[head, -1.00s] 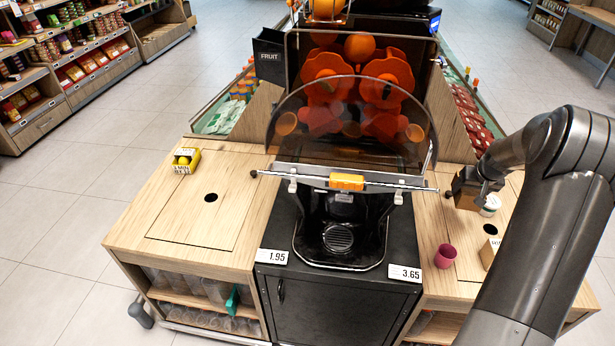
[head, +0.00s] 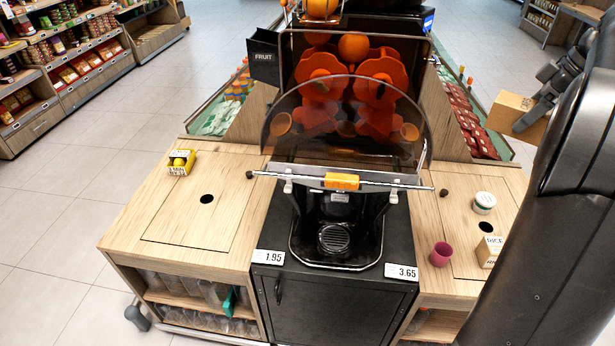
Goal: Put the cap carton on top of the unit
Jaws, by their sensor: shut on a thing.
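A brown cardboard carton (head: 510,112), which I take to be the cap carton, is at the right, raised above the right-hand counter. My gripper (head: 538,100) is shut on its right side; the fingertips are small and partly hidden by my arm. The carton's printing cannot be read. The unit is the juicer counter, with a black middle cabinet holding the orange juicer (head: 342,181), a left wooden top (head: 150,225) and a right wooden top (head: 460,215).
On the right top stand a white-lidded tub (head: 484,203), a magenta cup (head: 442,254) and a small labelled box (head: 489,251). A yellow box (head: 182,162) stands on the left top. My arm hides the right edge.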

